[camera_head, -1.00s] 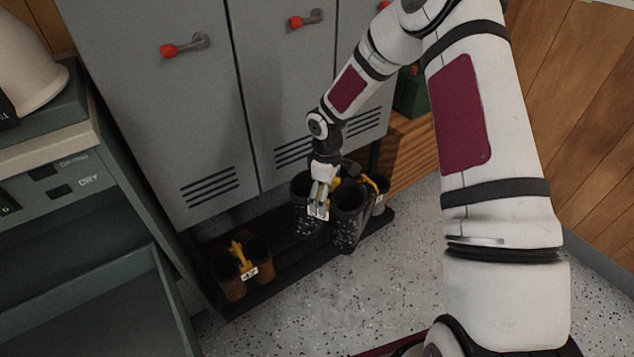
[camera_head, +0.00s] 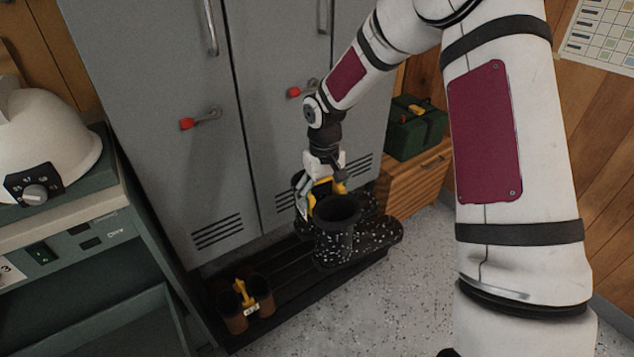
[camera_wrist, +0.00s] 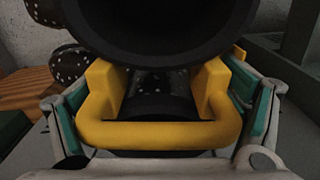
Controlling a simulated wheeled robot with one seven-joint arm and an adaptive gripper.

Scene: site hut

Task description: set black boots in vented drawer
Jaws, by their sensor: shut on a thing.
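The black boots (camera_head: 336,232) are a white-speckled pair joined by a yellow clip handle (camera_head: 322,188). They hang above the dark boot rack with toes toward the right. My gripper (camera_head: 322,192) is shut on the yellow handle. In the wrist view the handle (camera_wrist: 160,135) lies between my fingers, with a dark boot opening (camera_wrist: 160,25) just beyond. A green-grey unit at the left has a drawer-like tray (camera_head: 125,318) low down, its inside empty where visible. No vents can be made out in it.
Brown boots (camera_head: 233,312) with a yellow clip stand at the left end of the rack (camera_head: 290,292). Grey lockers (camera_head: 185,130) stand behind. A green box (camera_head: 415,130) rests on a wooden crate (camera_head: 415,185). Speckled floor in front is clear.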

